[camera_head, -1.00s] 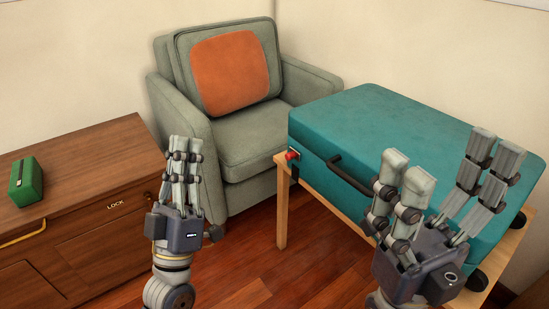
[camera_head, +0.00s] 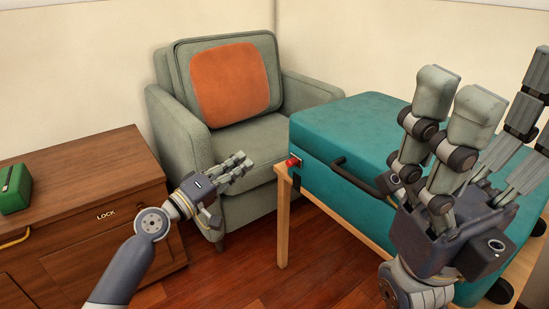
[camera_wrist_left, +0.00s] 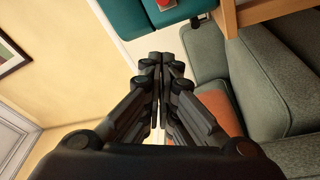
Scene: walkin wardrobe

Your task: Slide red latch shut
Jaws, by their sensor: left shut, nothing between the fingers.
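The red latch (camera_head: 293,161) is a small knob at the left front corner of the teal suitcase (camera_head: 350,115). In the left wrist view the red latch (camera_wrist_left: 168,3) shows at the top edge, partly cut off, beyond my fingertips. My left gripper (camera_head: 243,165) is shut and empty. It points right toward the latch, with a gap between them. Its closed fingers also show in the left wrist view (camera_wrist_left: 161,58). My right gripper (camera_head: 488,100) is open and empty, fingers up, in front of the suitcase, and hides part of its front.
The suitcase lies on a wooden table (camera_head: 283,220). A grey-green armchair (camera_head: 180,130) with an orange cushion (camera_head: 230,80) stands behind my left gripper. A wooden cabinet (camera_head: 80,180) with a green box (camera_head: 15,188) is at the left. The suitcase's dark handle (camera_head: 350,175) sits right of the latch.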

